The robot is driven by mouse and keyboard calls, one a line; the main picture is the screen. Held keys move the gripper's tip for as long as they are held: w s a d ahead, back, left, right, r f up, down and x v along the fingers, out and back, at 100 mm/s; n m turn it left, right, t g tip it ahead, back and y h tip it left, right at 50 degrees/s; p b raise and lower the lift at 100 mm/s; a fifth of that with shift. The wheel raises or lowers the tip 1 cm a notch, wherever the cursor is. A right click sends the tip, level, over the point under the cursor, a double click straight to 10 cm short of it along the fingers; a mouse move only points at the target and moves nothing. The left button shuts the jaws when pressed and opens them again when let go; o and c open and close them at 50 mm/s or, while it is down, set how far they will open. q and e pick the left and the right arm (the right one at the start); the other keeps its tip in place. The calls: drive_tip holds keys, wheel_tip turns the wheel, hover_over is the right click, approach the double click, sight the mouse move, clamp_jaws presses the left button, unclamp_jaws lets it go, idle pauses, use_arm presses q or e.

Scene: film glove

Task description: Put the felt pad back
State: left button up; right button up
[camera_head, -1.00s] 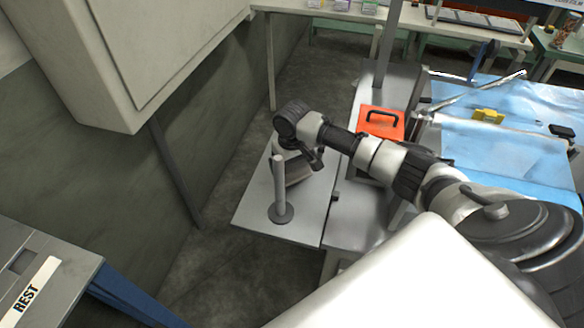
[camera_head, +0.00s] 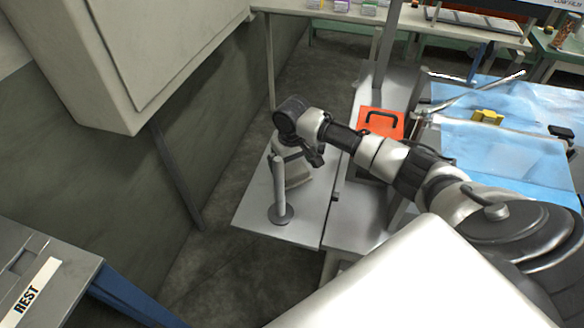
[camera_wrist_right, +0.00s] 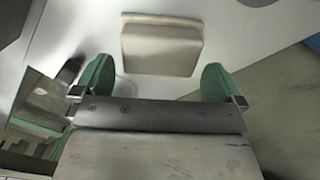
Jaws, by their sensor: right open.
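A cream, block-like pad (camera_wrist_right: 162,47), which may be the felt pad, lies on the grey metal table (camera_wrist_right: 75,30) in the right wrist view. My right gripper (camera_wrist_right: 156,80) is open, with one green fingertip on each side of the picture. The pad shows between and just beyond the fingertips, and nothing is held. In the head view my right gripper (camera_head: 300,160) points down over the grey table (camera_head: 262,215), behind an upright post. My own wrist hides much of the spot below it. My left gripper is not in view.
The metal post (camera_head: 279,190) on a round base stands close to my right gripper. An orange case (camera_head: 380,123) sits behind my arm. A blue-covered table (camera_head: 530,160) is to the right. A pale cabinet (camera_head: 150,50) hangs at upper left.

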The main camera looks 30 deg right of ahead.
sight(292, 168)
wheel_tip(292, 168, up, 9)
idle(0.3)
idle(0.5)
